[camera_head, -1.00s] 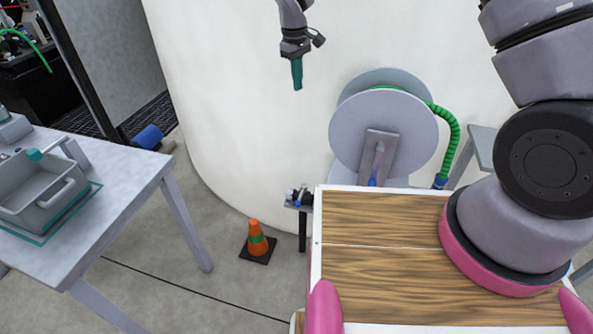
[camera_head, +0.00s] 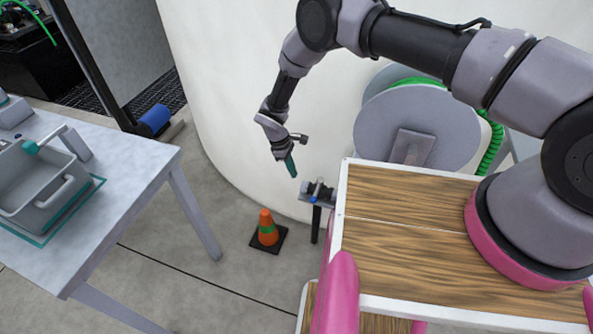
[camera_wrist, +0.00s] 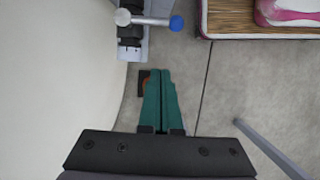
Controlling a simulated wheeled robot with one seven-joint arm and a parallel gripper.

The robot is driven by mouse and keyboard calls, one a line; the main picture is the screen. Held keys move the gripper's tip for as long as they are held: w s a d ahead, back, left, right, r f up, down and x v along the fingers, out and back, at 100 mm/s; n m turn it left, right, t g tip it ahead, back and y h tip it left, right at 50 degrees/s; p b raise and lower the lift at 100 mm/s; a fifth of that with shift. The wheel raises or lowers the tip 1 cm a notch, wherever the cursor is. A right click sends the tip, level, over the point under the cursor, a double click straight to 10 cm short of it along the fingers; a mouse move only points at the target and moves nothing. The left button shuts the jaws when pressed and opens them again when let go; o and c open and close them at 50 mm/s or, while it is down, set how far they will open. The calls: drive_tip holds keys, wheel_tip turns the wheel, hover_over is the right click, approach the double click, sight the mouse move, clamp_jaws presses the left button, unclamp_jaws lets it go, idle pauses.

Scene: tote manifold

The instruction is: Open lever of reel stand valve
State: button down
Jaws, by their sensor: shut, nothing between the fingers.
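The valve (camera_head: 323,188) sits on a small grey plate on a dark post, in front of the reel stand (camera_head: 385,125) and left of my wooden deck. It also shows at the top of the wrist view (camera_wrist: 130,32). Its silver lever (camera_wrist: 150,21) points right there and ends in a blue tip (camera_wrist: 176,23). My gripper (camera_head: 291,172) has teal fingers, shut and empty, above and left of the valve in the head view. In the wrist view the fingertips (camera_wrist: 161,72) are below the lever in the picture, apart from it.
An orange cone (camera_head: 268,229) stands on the floor below and left of the valve. A large white curved wall (camera_head: 240,120) rises behind my gripper. A grey table (camera_head: 120,180) with a grey bin (camera_head: 40,190) is at the left. Open floor lies between table and cone.

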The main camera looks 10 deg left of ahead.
sight(317, 190)
drive_tip(key=d+f, duration=0.6)
drive_tip(key=f, duration=0.1)
drive_tip(key=shift+s+f, duration=0.35)
drive_tip(key=shift+s, duration=0.05)
